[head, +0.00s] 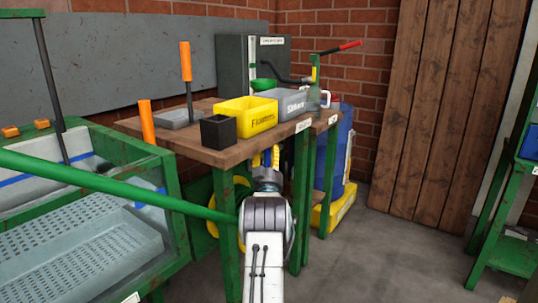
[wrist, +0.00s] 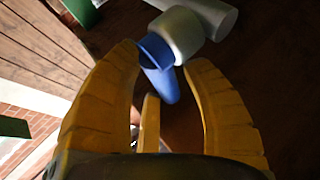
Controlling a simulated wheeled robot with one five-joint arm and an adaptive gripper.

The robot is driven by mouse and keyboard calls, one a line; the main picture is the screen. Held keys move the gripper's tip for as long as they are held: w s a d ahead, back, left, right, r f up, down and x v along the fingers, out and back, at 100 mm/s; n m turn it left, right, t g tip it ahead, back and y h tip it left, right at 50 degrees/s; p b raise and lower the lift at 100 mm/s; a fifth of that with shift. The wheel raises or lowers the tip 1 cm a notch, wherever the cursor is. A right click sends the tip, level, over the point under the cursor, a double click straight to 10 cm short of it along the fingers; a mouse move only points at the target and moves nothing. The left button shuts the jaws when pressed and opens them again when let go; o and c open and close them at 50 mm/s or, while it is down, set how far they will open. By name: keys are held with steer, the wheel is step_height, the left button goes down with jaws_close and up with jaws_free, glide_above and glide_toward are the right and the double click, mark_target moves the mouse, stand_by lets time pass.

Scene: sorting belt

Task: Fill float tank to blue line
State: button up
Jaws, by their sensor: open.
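The tank (head: 176,214) at the left is a green-framed tub. A blue line (head: 18,180) runs along its pale inner wall, and perforated grey trays (head: 70,262) sit inside; I cannot tell the water level. My gripper (head: 272,156) is at the front edge of the wooden table, partly hidden behind my wrist. In the wrist view its yellow fingers (wrist: 165,62) are spread wide. A blue tapered piece joined to a grey cylinder (wrist: 176,36) lies just beyond and between the fingertips. I cannot tell whether they touch it, or what it is.
The wooden table (head: 215,150) holds a yellow bin (head: 246,117), a grey bin (head: 290,102) and a black box (head: 218,131). A green bar (head: 110,182) crosses in front of the tank. A blue drum (head: 338,150) stands behind the table. The floor (head: 390,250) at the right is clear.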

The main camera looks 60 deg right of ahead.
steer(key=shift+s+a, duration=0.1)
steer(key=v, duration=1.2)
steer(key=shift+f, duration=0.1)
stand_by(1.2)
